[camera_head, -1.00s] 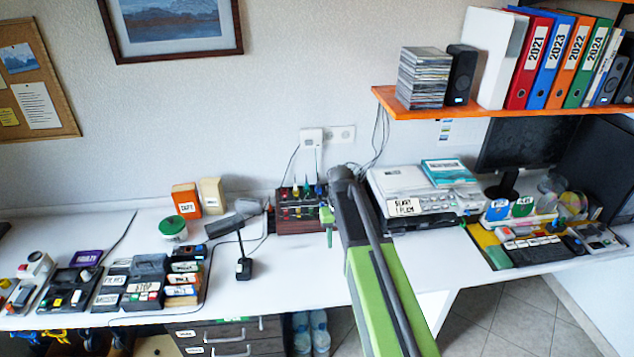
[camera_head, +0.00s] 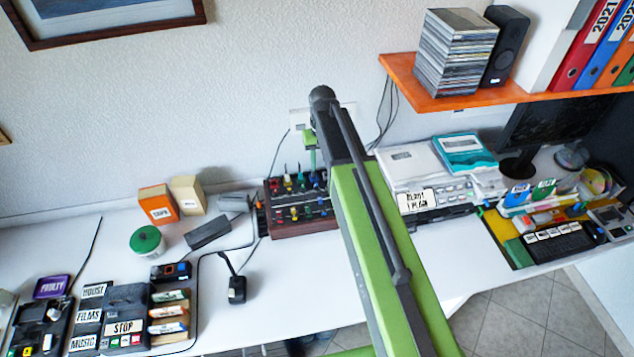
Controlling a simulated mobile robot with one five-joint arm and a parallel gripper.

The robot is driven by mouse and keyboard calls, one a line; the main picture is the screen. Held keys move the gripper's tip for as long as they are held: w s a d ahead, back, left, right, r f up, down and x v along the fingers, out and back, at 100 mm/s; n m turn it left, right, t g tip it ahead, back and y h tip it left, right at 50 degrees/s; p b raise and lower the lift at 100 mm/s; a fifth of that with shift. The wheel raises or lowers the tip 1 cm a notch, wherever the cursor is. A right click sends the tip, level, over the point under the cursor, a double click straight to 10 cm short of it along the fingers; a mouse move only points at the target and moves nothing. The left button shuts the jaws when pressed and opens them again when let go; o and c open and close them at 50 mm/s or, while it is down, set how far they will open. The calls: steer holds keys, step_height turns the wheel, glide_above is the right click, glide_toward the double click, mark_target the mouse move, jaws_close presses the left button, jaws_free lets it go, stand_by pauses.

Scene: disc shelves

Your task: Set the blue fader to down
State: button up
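The mixer box (camera_head: 290,230) stands near the back of the white desk, left of my arm. It has a dark top and wooden front. Rows of small coloured knobs and faders, red, yellow, green and blue, show on it. I cannot tell for sure which one is the blue fader or how it is set; my arm covers the box's right end. My gripper (camera_head: 311,150) shows as a small green part pointing down beyond the arm's dark end, appearing above the back of the box. Its fingers are too small and partly hidden to tell open from shut.
An orange shelf (camera_head: 480,98) with discs and a speaker overhangs at the right. Labelled boxes (camera_head: 125,328) fill the front left.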

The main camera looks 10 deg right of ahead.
mark_target(320, 198)
steer(key=f+b, duration=1.7)
steer(key=shift+a+f+b, duration=0.15)
steer(key=shift+a+b, duration=0.05)
steer(key=shift+b, duration=0.1)
jaws_close()
stand_by(0.8)
